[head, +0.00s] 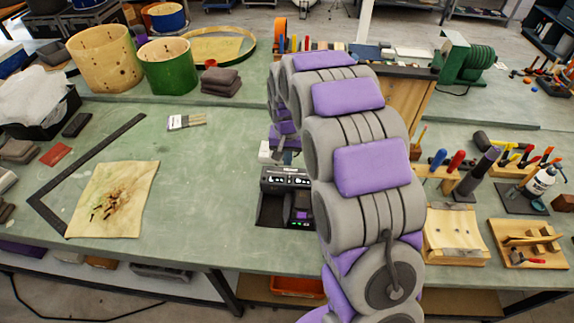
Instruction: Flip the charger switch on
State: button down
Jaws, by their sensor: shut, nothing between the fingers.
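The charger (287,180) is a dark box with small dials or buttons on its front, on the green bench just left of my arm. Below it is a black base with small green lights and a dark block with a purple part, partly beside my arm. The switch is too small to make out. My arm arches over the bench, and my gripper (281,148) hangs at its far end, just behind the charger in the picture. The gripper is small and partly hidden by my arm. It looks shut and empty, and I cannot tell whether it touches anything.
A black square (62,190) and a stained sheet (112,198) lie left. Drum shells (104,57) stand at the back left. Tool racks, a wooden block (455,232) and a glue bottle (538,182) are right. The bench between sheet and charger is clear.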

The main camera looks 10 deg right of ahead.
notch_tip(320, 180, up, 5)
send_over(288, 176)
jog(key=s, duration=0.3)
jog(key=shift+w+a+f+p, duration=0.15)
jog(key=shift+a+f+p, duration=0.05)
jog(key=shift+a+p, duration=0.1)
jog(key=shift+p, duration=0.3)
jog(key=p, duration=0.3)
jog(key=shift+w+r+t, duration=0.25)
jog(key=shift+r+t, duration=0.05)
jog(key=shift+f, duration=0.2)
jog(key=f, duration=0.4)
jog(key=w+f+b, duration=0.1)
jog(key=f, duration=0.4)
jog(key=w+f, duration=0.1)
jog(key=f, duration=0.4)
jog(key=shift+d, duration=0.3)
jog(key=shift+r, duration=0.1)
